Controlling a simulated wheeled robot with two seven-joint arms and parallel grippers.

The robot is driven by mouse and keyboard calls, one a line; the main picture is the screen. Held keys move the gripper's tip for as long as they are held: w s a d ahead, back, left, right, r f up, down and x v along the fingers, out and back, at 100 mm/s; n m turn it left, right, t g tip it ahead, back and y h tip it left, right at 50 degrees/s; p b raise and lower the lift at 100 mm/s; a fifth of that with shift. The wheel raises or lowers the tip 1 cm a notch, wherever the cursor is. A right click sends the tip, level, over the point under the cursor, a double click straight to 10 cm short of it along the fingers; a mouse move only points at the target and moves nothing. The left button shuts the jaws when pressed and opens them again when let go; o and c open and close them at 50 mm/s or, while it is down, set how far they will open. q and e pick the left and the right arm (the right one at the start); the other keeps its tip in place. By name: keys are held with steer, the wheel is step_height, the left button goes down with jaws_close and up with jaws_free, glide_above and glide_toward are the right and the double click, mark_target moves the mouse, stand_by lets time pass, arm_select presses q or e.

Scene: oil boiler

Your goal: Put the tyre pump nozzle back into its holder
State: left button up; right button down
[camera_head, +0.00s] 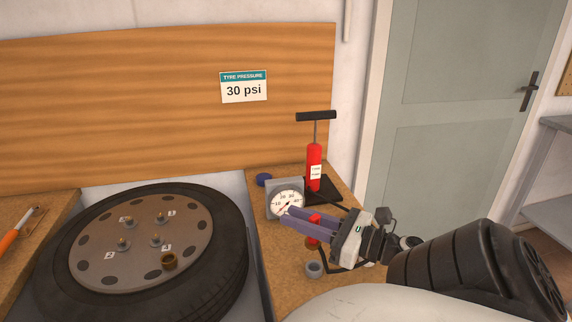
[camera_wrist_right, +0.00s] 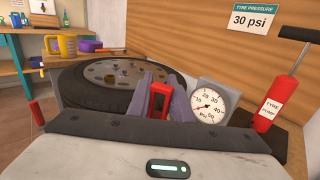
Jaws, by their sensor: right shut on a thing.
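The tyre pump (camera_head: 314,167) is red with a black handle and stands upright at the back of the wooden bench. My right gripper (camera_head: 297,222) reaches in from the right, in front of the pressure gauge (camera_head: 284,204). It is shut on the red nozzle (camera_head: 314,219), which also shows between the fingers in the right wrist view (camera_wrist_right: 159,101). A brown lower end of the nozzle hangs below the fingers. A small round grey cup (camera_head: 314,268), perhaps the holder, stands on the bench below and in front of the nozzle, apart from it. My left gripper is out of view.
A wheel with a black tyre (camera_head: 215,287) lies flat in a recess left of the bench strip (camera_head: 269,281). A blue cap (camera_head: 264,180) lies beside the gauge. A dark hose (camera_head: 346,267) loops near my gripper. A wooden board (camera_head: 150,90) rises behind.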

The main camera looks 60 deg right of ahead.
steer(key=shift+s+d, duration=0.15)
steer(key=shift+s, duration=0.2)
steer(key=shift+f, duration=0.1)
step_height(320, 180, down, 5)
steer(key=shift+r+b, duration=0.15)
steer(key=shift+b, duration=0.85)
steer(key=shift+p, duration=0.5)
